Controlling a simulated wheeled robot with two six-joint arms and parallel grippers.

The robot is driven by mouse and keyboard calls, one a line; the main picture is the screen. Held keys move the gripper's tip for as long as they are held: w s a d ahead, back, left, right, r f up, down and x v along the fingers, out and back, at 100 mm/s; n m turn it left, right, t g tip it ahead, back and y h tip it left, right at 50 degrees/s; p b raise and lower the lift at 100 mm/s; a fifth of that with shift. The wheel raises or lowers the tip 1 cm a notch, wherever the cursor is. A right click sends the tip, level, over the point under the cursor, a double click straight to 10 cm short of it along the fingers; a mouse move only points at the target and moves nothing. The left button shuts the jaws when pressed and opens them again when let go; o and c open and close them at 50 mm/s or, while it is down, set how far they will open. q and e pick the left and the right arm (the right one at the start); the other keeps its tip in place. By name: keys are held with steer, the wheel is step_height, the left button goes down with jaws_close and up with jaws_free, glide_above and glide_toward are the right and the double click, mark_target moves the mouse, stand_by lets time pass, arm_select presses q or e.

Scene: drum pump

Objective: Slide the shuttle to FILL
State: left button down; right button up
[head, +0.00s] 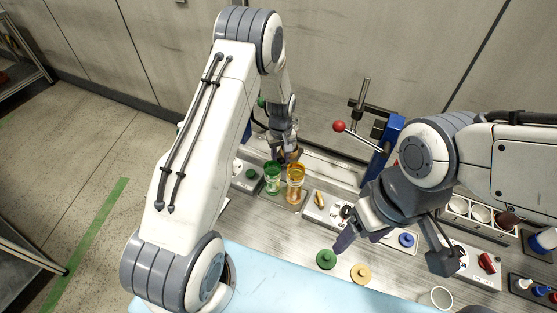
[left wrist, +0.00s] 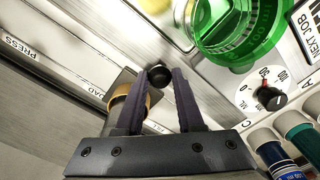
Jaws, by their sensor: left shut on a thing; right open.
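My left gripper (left wrist: 158,80) is shut on a small black round knob (left wrist: 158,74), which I take to be the shuttle's handle. A dark plate with an amber ring (left wrist: 131,93) lies just left of the fingers; the fingers hide part of it. In the head view the left gripper (head: 287,154) is low behind the green and amber vessels, and the shuttle is hidden there. My right gripper (head: 352,233) is open over the bench.
The green vessel (head: 272,178) and amber vessel (head: 296,183) stand close in front of the left gripper. A mL dial (left wrist: 264,96) is near the green vessel in the wrist view. A red-knobbed lever (head: 340,127) stands at the back. Green (head: 326,259) and tan (head: 361,273) discs lie in front.

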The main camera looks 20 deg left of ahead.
arm_select(q)
steer(key=shift+w, duration=0.1)
steer(key=c, duration=0.6)
jaws_free()
steer(key=shift+o, duration=0.2)
step_height(320, 180, up, 10)
steer(key=b, duration=0.3)
steer(key=shift+r, duration=0.25)
